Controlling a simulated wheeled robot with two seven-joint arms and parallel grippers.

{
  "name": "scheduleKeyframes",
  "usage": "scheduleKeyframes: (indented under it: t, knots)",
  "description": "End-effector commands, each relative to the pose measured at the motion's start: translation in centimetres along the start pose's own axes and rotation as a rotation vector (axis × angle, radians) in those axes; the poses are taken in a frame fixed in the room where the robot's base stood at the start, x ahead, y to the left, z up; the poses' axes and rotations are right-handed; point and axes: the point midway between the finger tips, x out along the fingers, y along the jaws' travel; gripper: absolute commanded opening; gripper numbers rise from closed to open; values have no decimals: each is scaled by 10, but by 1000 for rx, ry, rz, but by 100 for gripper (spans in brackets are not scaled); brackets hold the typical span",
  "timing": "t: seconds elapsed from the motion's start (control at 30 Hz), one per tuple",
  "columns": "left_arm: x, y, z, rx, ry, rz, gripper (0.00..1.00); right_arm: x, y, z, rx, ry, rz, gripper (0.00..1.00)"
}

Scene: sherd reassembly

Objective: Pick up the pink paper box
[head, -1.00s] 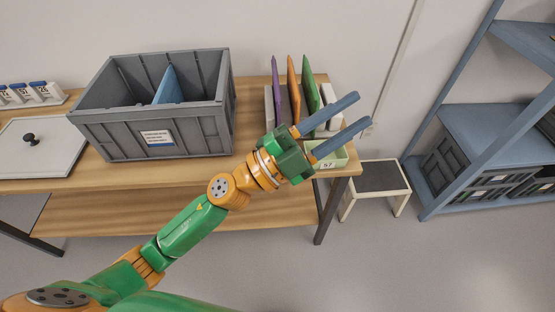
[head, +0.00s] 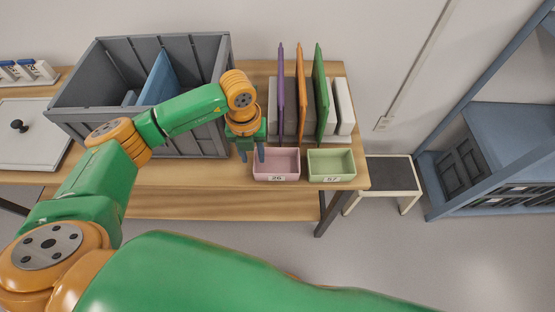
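The pink paper box (head: 277,166) sits near the front edge of the wooden table, labelled 26, an open-topped tray shape. My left gripper (head: 252,156) points down at the left end of the pink box. Its two blue fingers show apart, with a gap between them, so it is open. One finger overlaps the box's left side in the picture; I cannot tell whether it touches. My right gripper is not in view.
A green box (head: 331,165) labelled 57 stands close to the right. Behind are purple (head: 281,95), orange (head: 301,90) and green (head: 320,95) upright panels. A large grey crate (head: 75,119) with a blue divider stands left. A stool (head: 389,177) is right of the table (head: 190,203).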

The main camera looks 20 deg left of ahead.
Motion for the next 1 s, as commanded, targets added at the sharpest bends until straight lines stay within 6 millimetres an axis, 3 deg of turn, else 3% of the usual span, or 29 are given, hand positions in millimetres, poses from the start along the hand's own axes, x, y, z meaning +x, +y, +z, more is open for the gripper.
scheduleKeyframes:
  t: [0.13, 0.33, 0.47, 0.5, 1.0]
  knots:
    - [18, -1, 0, 1, 1, -2, 39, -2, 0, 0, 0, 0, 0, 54]
    - [20, -2, 0, 3, 0, -4, 39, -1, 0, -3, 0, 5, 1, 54]
    - [19, -2, 0, 3, 0, -4, 4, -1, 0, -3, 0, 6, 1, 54]
    - [19, -2, 0, 3, 0, -4, 0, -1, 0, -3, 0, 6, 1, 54]
    - [19, -2, 0, 3, 0, -5, 0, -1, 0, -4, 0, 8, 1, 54]
